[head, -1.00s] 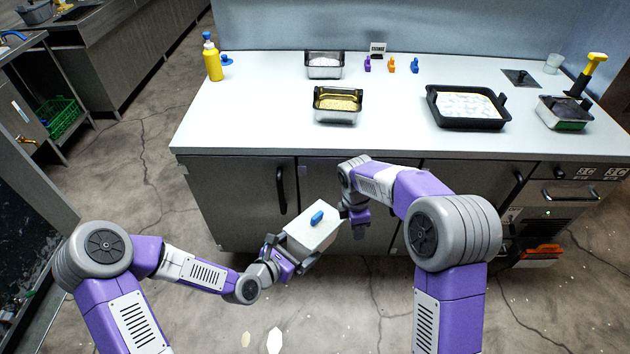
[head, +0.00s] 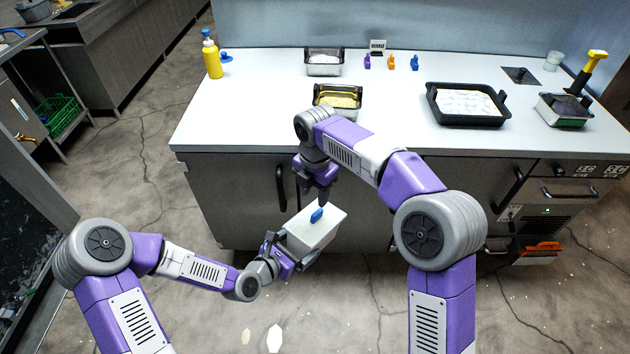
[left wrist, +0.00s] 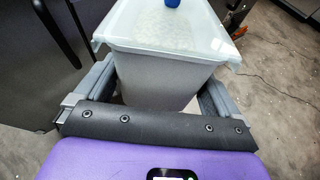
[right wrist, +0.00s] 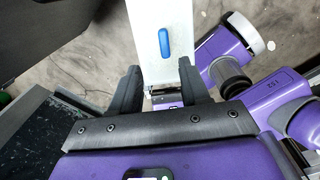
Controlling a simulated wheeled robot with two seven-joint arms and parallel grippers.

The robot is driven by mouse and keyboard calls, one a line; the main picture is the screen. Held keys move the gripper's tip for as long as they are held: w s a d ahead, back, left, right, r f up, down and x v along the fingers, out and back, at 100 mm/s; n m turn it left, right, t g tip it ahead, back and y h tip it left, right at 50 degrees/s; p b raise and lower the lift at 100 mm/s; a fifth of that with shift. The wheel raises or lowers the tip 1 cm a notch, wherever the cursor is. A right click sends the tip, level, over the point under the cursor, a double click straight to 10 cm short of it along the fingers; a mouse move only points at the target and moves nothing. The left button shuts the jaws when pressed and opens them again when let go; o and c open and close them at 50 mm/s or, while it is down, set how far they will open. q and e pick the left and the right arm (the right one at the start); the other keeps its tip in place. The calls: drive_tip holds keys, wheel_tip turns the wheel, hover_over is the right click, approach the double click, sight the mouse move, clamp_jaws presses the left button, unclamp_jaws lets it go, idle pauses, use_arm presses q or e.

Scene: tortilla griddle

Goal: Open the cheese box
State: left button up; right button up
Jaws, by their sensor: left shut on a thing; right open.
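The cheese box (head: 314,232) is a whitish, see-through box with a white lid (head: 330,222) on it and a blue handle (head: 317,215) on top. My left gripper (head: 284,257) is shut on the box and holds it in the air in front of the counter. The left wrist view shows the box (left wrist: 155,75) between its fingers. My right gripper (head: 322,190) is open and points down above the blue handle. In the right wrist view the handle (right wrist: 163,42) lies ahead of the open fingers, with nothing between them.
The counter (head: 240,120) behind the box carries a yellow bottle (head: 211,58), metal containers (head: 338,100), a black tray (head: 465,122) and small coloured pieces (head: 391,62). The cabinet front (head: 225,200) stands close behind the box.

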sight(314, 209)
wheel_tip(314, 209, down, 7)
drive_tip(key=shift+f, duration=0.15)
drive_tip(key=shift+c, duration=0.3)
clamp_jaws()
idle(0.4)
drive_tip(key=shift+w, duration=0.1)
drive_tip(key=shift+w+d+r, duration=0.1)
drive_tip(key=shift+r, duration=1)
drive_tip(key=shift+r, duration=0.1)
